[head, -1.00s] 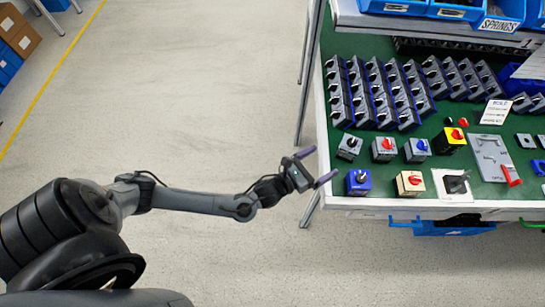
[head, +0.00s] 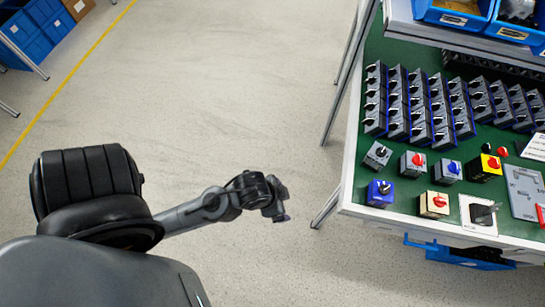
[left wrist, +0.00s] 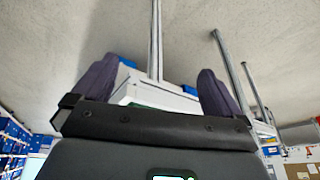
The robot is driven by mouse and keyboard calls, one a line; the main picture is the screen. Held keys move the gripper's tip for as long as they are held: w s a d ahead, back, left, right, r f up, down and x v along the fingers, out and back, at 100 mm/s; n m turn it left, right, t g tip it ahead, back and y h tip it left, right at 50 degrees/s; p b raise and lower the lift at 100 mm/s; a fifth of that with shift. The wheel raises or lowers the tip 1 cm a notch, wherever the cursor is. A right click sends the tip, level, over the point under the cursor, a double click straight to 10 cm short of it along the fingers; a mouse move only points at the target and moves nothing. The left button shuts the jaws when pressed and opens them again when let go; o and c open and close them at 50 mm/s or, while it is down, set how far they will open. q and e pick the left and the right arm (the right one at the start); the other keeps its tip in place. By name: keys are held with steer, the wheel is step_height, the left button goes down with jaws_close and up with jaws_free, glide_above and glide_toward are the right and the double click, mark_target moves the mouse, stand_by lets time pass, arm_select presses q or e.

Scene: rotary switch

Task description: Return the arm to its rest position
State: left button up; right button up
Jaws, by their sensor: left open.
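My right gripper is in neither view.
A green-topped workbench (head: 350,175) stands at the right. Near its corner are a blue rotary switch (head: 380,193), a beige switch with a red knob (head: 434,204) and other switches. Open floor lies between my arm and the bench.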

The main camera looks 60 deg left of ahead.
arm_select(q)
steer(key=shift+s+a+r+n+g, duration=0.15)
steer(key=shift+s+a+n, duration=0.1)
steer(key=shift+s+n, duration=0.2)
steer(key=shift+s+a+r+n+g, duration=0.1)
steer(key=shift+s+a+n+g, duration=0.1)
steer(key=shift+s+n, duration=0.25)
step_height(320, 180, up, 34)
steer(key=p, duration=3.4)
steer(key=shift+f, duration=0.1)
